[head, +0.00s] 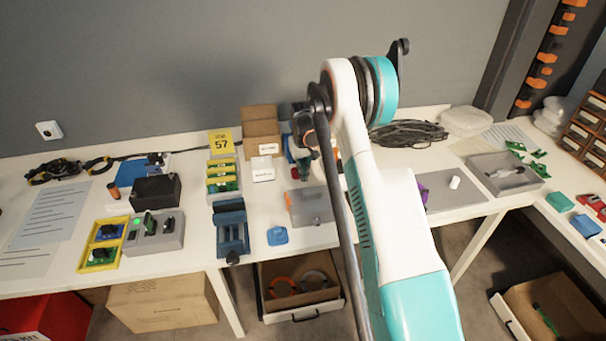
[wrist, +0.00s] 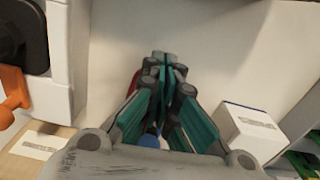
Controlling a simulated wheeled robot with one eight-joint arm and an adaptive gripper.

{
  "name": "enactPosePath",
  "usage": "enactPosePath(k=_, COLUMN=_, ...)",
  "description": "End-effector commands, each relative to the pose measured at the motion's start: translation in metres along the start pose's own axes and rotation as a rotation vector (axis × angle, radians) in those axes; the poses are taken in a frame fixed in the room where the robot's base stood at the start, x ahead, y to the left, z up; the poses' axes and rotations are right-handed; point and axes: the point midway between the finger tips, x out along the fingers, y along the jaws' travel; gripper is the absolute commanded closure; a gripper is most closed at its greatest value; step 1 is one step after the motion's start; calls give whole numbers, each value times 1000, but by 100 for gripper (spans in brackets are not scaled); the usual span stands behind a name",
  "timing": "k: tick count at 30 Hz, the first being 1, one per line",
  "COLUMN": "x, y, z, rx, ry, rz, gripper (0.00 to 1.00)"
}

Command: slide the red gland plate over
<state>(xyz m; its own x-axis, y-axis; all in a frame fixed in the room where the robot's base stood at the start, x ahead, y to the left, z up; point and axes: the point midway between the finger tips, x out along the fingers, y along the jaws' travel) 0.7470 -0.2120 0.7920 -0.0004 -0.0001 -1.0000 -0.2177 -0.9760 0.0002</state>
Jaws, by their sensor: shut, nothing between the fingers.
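My gripper (head: 304,172) points down over the middle of the table, partly behind my own arm in the head view. In the wrist view its teal fingers (wrist: 165,65) are shut together with nothing between them. A small red piece (wrist: 135,82) shows just beside the left finger in the wrist view, mostly hidden by it. It may be the red gland plate; its shape and whether the finger touches it cannot be told.
A small white box (wrist: 250,130) stands close to the gripper, also in the head view (head: 263,172). A white unit with an orange lever (wrist: 14,92) is on its other side. A blue vise (head: 231,225) and blue piece (head: 277,236) lie nearer the front edge.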

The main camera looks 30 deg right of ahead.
Motion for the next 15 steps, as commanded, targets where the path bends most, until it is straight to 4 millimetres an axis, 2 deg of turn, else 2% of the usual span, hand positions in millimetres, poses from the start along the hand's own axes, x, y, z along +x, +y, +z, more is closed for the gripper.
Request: enactPosePath(k=15, x=-86, y=-10, z=4, rx=-3, ry=0, rz=0, gripper=100)
